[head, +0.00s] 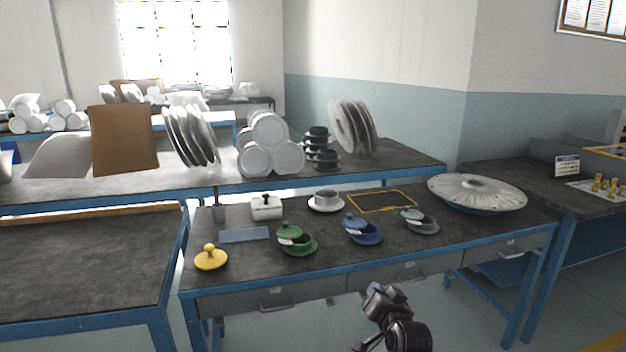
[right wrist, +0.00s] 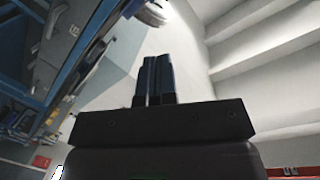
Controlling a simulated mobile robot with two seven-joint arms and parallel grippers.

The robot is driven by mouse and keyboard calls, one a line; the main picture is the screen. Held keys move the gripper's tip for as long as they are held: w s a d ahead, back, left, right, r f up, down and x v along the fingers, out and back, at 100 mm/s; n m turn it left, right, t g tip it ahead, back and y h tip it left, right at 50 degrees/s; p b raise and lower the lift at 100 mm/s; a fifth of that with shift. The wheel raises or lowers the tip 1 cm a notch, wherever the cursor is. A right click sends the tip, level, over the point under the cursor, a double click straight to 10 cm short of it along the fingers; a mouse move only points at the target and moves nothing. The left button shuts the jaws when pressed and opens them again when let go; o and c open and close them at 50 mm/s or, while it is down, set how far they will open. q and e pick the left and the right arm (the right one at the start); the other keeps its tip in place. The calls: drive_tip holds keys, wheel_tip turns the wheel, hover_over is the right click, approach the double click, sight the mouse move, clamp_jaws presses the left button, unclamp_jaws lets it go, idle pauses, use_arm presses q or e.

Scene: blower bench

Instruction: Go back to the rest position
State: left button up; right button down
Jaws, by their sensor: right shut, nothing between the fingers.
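My right gripper (right wrist: 153,80) shows in the right wrist view with its two dark fingers together and nothing between them. It points at a bare wall, away from the bench top. In the head view a dark part of my arm (head: 388,318) is in front of the bench, below its front edge, and touches nothing that I can see. My left gripper is not in view.
A white cup on a saucer (head: 326,200), a white lidded box (head: 266,208), a blue mat (head: 244,235), a yellow-edged dark panel (head: 382,201) and a big round disc (head: 477,193) are also on the bench. Rolls and plates stand behind. The floor in front is clear.

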use_arm(q)
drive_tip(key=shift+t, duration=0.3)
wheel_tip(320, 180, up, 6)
drive_tip(key=p, duration=0.5)
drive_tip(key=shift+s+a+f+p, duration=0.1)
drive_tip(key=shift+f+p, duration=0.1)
drive_tip(key=shift+p, duration=0.15)
use_arm(e)
drive_tip(key=s+d+f+n+g+h, duration=0.1)
drive_tip(key=s+d+f, duration=0.2)
drive_tip(key=s, duration=1.2)
drive_tip(key=s+d+f+n+g+h, duration=0.1)
drive_tip(key=s+d+f, duration=0.3)
drive_tip(key=s, duration=1.2)
drive_tip(key=s+d+f+n+g+h, duration=0.1)
drive_tip(key=s+d+f+n+g, duration=0.2)
drive_tip(key=s, duration=1.3)
drive_tip(key=shift+d+f, duration=0.5)
drive_tip(key=shift+d, duration=0.7)
drive_tip(key=shift+w, duration=0.1)
